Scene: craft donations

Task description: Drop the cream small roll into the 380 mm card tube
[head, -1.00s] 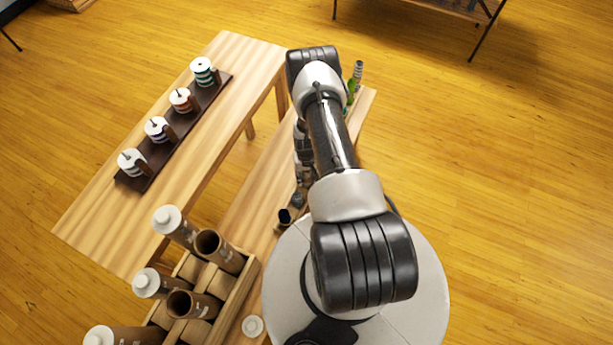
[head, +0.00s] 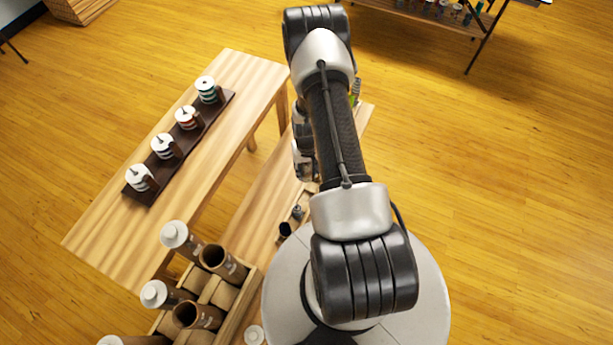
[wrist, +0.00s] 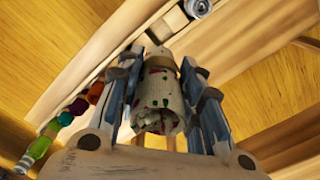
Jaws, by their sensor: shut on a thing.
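In the wrist view my gripper (wrist: 160,72) is shut on the cream small roll (wrist: 158,100), which has dark red and green spots and an open, rolled end facing the camera. In the head view my arm hides the roll and most of the gripper. Card tubes stand tilted in a wooden crate at the lower left. Two show open mouths: an upper tube (head: 232,270) and a lower tube (head: 207,320). Others there have white caps (head: 174,234). Their length marks are too small to read, so I cannot tell which is 380 mm. The roll is well apart from the tubes.
A wooden table (head: 95,245) at the left bears a dark rack (head: 140,196) with several ribbon spools. The nearer bench (head: 240,225) holds the crate (head: 240,305), a small dark cup (head: 285,230) and a loose white cap (head: 254,335). A shelf stands at the back right.

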